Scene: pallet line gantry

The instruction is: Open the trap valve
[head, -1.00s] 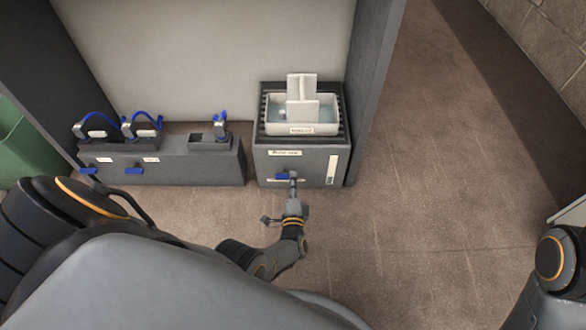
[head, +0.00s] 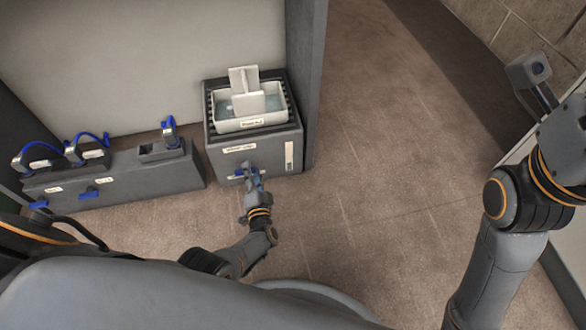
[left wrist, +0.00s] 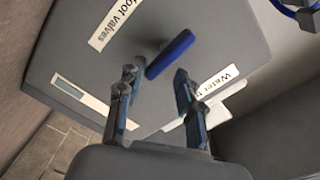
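The water trap is a grey box (head: 225,158) with a white water-filled tray (head: 250,122) on top. A blue lever, the trap valve handle (head: 238,173), is on its front under a label. In the left wrist view the blue lever (left wrist: 170,54) lies slantwise between two labels. My left gripper (head: 254,172) is at the box front, close to the lever. In the left wrist view my left gripper (left wrist: 156,76) is open, with the lever just beyond and between its fingertips; contact cannot be told. My right arm is at the right; its fingers do not show.
A low grey block (head: 120,178) with blue levers and blue-hosed fittings stands left of the box. A dark upright post (head: 305,80) rises just right of and behind the box. The floor (head: 390,150) to the right is clear.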

